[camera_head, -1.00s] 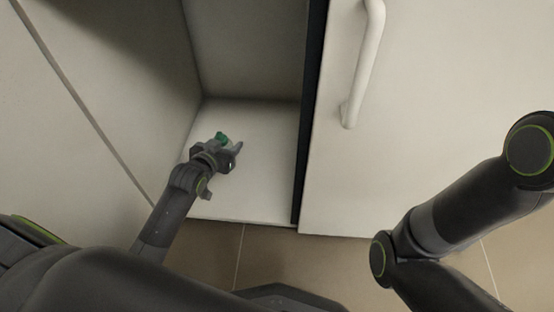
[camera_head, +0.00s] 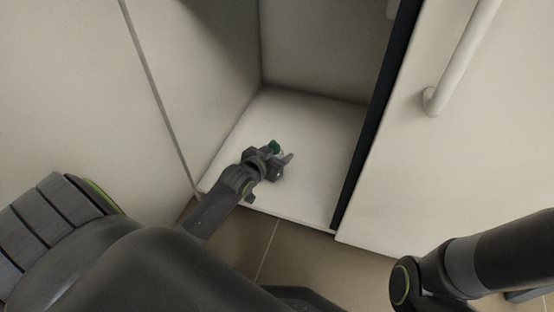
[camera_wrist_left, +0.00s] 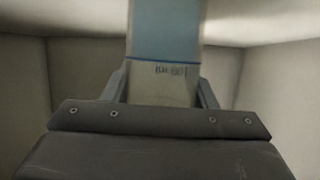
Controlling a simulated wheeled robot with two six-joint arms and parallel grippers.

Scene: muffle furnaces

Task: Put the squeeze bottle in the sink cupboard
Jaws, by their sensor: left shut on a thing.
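The squeeze bottle shows its green top (camera_head: 275,146) just past my left gripper (camera_head: 281,158) in the head view; the rest of it is hidden by the gripper. In the left wrist view the bottle (camera_wrist_left: 165,75) is pale with a blue line and small printed marks, between the two fingers of my left gripper (camera_wrist_left: 163,88), which is shut on it. The gripper and bottle are inside the open sink cupboard (camera_head: 320,130), over its white floor. I cannot tell whether the bottle touches that floor. My right gripper is out of view.
The cupboard's left wall (camera_head: 200,70) is close to my left arm. A dark edge (camera_head: 375,120) bounds the opening on the right, beside a white panel with a handle (camera_head: 462,55). The cupboard floor around the bottle is clear. Brown tiles (camera_head: 285,245) lie in front.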

